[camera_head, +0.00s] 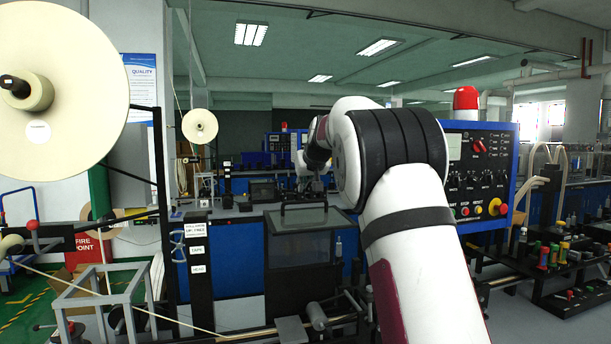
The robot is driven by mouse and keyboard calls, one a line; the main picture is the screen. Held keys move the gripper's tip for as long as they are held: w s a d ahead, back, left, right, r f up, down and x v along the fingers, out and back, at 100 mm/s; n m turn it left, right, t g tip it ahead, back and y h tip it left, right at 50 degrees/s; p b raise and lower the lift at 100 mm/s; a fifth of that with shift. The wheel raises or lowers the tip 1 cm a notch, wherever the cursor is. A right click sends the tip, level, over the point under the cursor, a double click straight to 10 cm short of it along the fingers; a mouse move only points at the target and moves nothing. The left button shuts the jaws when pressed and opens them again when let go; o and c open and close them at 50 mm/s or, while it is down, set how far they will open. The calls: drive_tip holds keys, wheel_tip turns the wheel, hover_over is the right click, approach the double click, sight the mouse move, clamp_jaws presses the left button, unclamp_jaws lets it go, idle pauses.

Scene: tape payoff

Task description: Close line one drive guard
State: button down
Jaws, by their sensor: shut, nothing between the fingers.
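The drive guard (301,244) is a dark, see-through panel in a black frame, in the middle of the head view. A black bar handle (303,208) runs along its top edge. I cannot tell from this view how far the guard stands open. My white arm reaches in from the lower right and bends over towards the guard. My gripper (311,187) is small and dark, fingers pointing down, just above the handle. It is shut and looks empty. Whether it touches the handle cannot be told.
A large cream tape reel (75,95) fills the upper left. A labelled black post (197,250) stands just left of the guard. A blue control panel (480,175) with a red beacon is right of my arm. A metal roller (317,316) lies below the guard.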

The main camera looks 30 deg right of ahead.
sight(306, 213)
drive_tip(key=shift+x, duration=1.15)
drive_tip(key=shift+s+a+p, duration=0.2)
drive_tip(key=shift+s+p, duration=0.15)
drive_tip(key=shift+s, duration=0.65)
drive_tip(key=shift+s+a+f+p, duration=0.15)
drive_tip(key=shift+s+f, duration=0.05)
drive_tip(key=shift+s, duration=0.3)
drive_tip(key=shift+s+a+f+p, duration=0.15)
drive_tip(key=shift+s+f, duration=0.1)
drive_tip(key=shift+s, duration=0.3)
drive_tip(key=shift+f+b, duration=0.2)
drive_tip(key=shift+b, duration=0.1)
